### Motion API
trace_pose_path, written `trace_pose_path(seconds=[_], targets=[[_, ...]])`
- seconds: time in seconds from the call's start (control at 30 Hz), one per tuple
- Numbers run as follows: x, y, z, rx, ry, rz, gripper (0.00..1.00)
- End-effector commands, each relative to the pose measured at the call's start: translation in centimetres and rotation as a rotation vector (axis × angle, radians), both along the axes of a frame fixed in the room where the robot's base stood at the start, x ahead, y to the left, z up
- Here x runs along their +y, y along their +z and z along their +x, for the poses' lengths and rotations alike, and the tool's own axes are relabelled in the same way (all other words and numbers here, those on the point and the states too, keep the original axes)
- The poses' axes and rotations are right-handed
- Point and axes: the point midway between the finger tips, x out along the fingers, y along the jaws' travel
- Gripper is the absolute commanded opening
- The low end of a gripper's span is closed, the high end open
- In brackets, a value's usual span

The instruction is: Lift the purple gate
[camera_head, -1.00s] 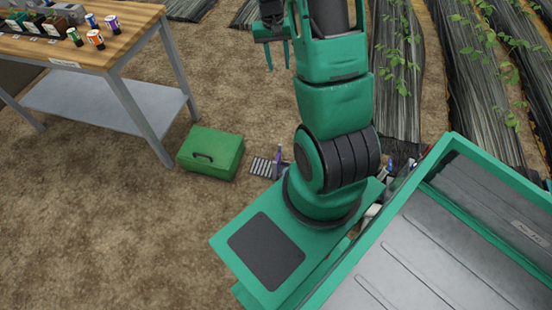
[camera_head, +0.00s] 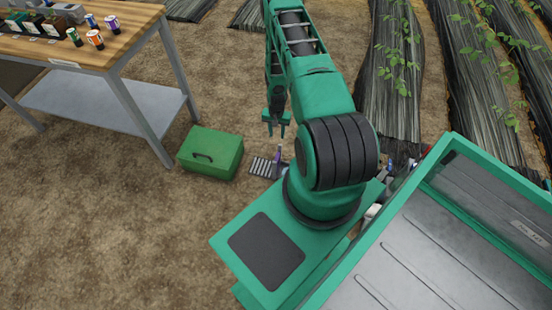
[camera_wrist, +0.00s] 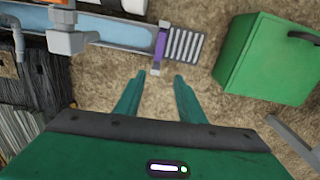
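The purple gate (camera_wrist: 161,43) is a narrow upright strip across the end of a water channel (camera_wrist: 112,31) in the wrist view, beside a slatted grate. It also shows in the head view as a small purple post (camera_head: 278,155), with its lower part close to my arm's base. My gripper (camera_wrist: 158,77) is open and empty, its two green fingers pointing toward the gate with a gap between them. In the head view my gripper (camera_head: 275,132) hangs just above the gate. The fingers appear apart from the gate.
A green box (camera_head: 211,153) stands on the soil left of the grate (camera_head: 263,167); it also shows in the wrist view (camera_wrist: 266,60). A grey fitting (camera_wrist: 66,38) sits on the channel. A wooden-topped table (camera_head: 130,45) stands at upper left. Open soil lies around the box.

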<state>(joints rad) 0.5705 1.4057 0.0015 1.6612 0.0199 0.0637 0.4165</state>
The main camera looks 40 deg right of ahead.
Motion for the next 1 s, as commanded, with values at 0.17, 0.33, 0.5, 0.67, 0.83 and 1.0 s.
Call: trace_pose_path(seconds=[0.17, 0.33, 0.5, 0.67, 0.83, 1.0], targets=[[1.2, -4.9, -1.7, -0.009, -0.037, 0.017, 0.36], [1.6, -6.6, -2.3, -0.014, -0.052, 0.021, 0.36], [1.7, -8.1, -2.3, -0.014, -0.052, 0.022, 0.36], [1.7, -10.6, -2.3, -0.013, -0.051, 0.021, 0.36], [1.7, -13.3, -2.3, -0.014, -0.051, 0.022, 0.36], [1.7, -15.5, -2.2, -0.014, -0.050, 0.021, 0.36]])
